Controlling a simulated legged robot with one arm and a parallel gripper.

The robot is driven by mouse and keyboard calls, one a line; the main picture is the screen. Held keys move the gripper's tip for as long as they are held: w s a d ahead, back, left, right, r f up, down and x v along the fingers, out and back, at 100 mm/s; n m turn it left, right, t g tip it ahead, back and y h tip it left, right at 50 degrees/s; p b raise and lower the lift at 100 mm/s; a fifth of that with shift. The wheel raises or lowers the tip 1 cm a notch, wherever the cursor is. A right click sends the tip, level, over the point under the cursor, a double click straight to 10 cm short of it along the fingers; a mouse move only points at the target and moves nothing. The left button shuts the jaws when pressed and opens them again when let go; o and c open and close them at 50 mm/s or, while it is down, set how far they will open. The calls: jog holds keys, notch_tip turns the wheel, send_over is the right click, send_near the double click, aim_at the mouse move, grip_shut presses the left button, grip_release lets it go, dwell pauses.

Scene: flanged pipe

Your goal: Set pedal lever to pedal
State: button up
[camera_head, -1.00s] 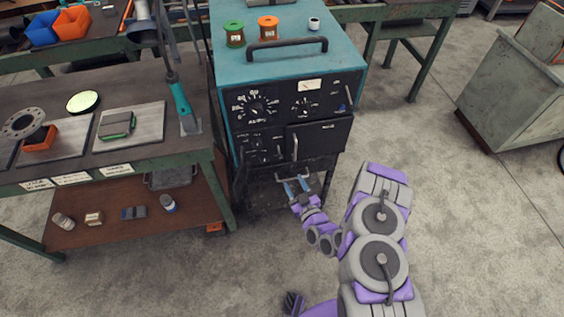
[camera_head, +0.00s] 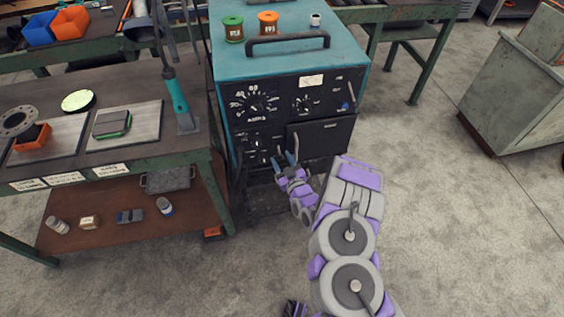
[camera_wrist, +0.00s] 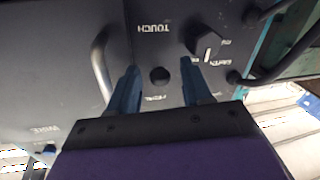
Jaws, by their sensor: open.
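The welding machine (camera_head: 290,110) has a teal top and a black front panel. In the wrist view, a small round dark switch (camera_wrist: 160,75) sits on this panel between an upside-down TOUCH label (camera_wrist: 153,28) and a partly legible label, seemingly PEDAL (camera_wrist: 155,97). The switch is seen nearly end-on, so I cannot tell its tilt. My gripper (camera_wrist: 159,66) is open, one finger on each side of the switch, with no clear contact. In the head view, my gripper (camera_head: 284,159) is at the lower part of the panel and hides some of it.
A black knob (camera_wrist: 204,42) is close to my right finger in the wrist view. A curved grey handle (camera_wrist: 103,65) is beside my left finger. A workbench (camera_head: 110,160) stands left of the machine. The floor (camera_head: 430,190) to the right is clear.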

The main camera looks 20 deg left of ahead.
aim_at(282, 156)
grip_shut()
dwell(0.5)
jog(key=shift+r, duration=0.2)
jog(key=shift+r+g+h+p, duration=0.5)
jog(key=shift+r+g+p, duration=0.1)
jog(key=shift+p, duration=0.65)
jog(key=shift+r+m+g+h+p, duration=0.3)
jog(key=shift+r+g+h+p, duration=0.4)
jog(key=shift+g+p, duration=0.3)
jog(key=shift+w+a+r+m+g+h+p, duration=0.15)
jog(key=shift+r+g+h+p, duration=0.25)
jog(key=shift+g+h+p, duration=0.3)
jog(key=shift+r+m+g+h+p, duration=0.1)
jog(key=shift+r+g+h+p, duration=0.25)
jog(key=shift+g+h+p, duration=0.25)
jog(key=shift+w+a+r+m+g+h+p, duration=0.15)
jog(key=shift+r+g+h+p, duration=0.3)
jog(key=shift+g+p, duration=0.35)
